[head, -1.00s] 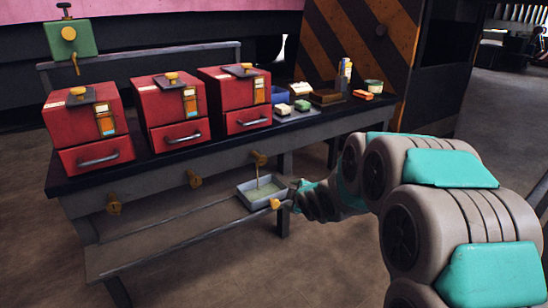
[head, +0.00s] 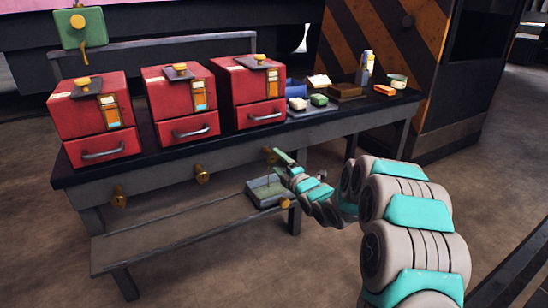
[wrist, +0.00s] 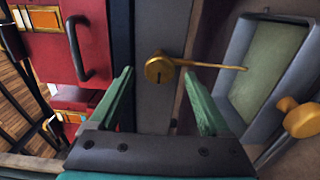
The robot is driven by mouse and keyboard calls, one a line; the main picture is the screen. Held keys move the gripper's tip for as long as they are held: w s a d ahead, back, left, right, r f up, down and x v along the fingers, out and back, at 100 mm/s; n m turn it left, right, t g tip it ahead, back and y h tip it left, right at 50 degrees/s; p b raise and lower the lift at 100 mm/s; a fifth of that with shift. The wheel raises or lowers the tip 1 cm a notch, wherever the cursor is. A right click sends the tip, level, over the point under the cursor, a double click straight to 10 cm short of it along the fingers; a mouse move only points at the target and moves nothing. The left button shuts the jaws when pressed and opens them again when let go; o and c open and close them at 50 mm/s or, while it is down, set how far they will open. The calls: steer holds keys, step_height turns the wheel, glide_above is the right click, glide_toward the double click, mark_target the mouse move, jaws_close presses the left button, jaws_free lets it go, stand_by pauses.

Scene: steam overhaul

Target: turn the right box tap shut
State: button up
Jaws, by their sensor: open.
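The right box tap (head: 268,153) is a brass fitting on the bench's front edge below the right red box (head: 240,90). In the wrist view the tap (wrist: 160,68) sits ahead, roughly between my open fingertips, with a dark slot on its face. A thin yellow-brown line, apparently a stream, runs from it toward the grey tray (wrist: 245,105). My gripper (wrist: 158,80) is open and empty, its green fingers either side of the tap's line. In the head view my gripper (head: 284,158) is at the tap and partly hides it. Contact cannot be told.
Two other brass taps, middle (head: 202,174) and left (head: 118,196), stick out from the bench front. The grey tray (head: 252,193) stands on the lower shelf (head: 160,235) under the right tap. A brass knob (wrist: 300,118) is close by the tray. Floor in front is clear.

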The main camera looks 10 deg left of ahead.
mark_target(274, 159)
steer(key=shift+x, duration=2.05)
steer(key=shift+c, duration=0.3)
jaws_close()
steer(key=shift+f, duration=0.1)
